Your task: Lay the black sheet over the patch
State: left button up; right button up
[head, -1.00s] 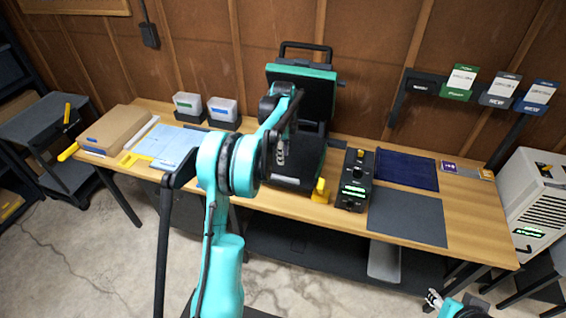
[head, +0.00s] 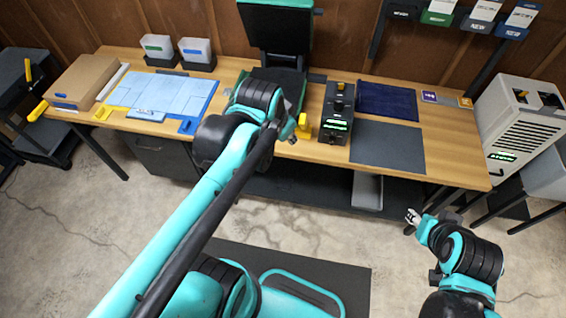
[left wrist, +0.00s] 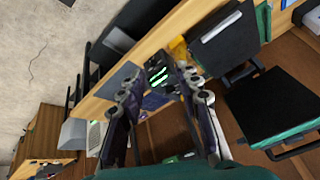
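A flat black-grey sheet (head: 388,146) lies on the right part of the table, in front of a folded navy cloth (head: 387,101). A small purple square (head: 430,97) and an orange one (head: 465,101) lie right of the cloth; I cannot tell which is the patch. A light-blue garment (head: 160,95) lies flat on the left. My left gripper (left wrist: 158,82) is open and empty in the left wrist view; in the head view it is mostly hidden behind its arm, near the press. My right gripper (head: 413,217) is small, low before the table's front edge; its opening is unclear.
The heat press (head: 277,35) stands open at the table's back, its lower part behind my left arm. A control box (head: 338,115) with a green display stands left of the sheet. White bins (head: 197,52), a cardboard box (head: 88,82) and a white machine (head: 520,115) flank the workspace.

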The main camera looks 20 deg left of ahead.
pick_arm(q)
jog(key=s+d+f+n+t, duration=0.1)
jog(key=s+d+f+n, duration=0.1)
jog(key=s, duration=0.4)
notch_tip(320, 180, down, 2)
jog(key=shift+s+d+n+t, duration=0.3)
jog(key=shift+d+n, duration=0.1)
jog(key=shift+n, duration=0.3)
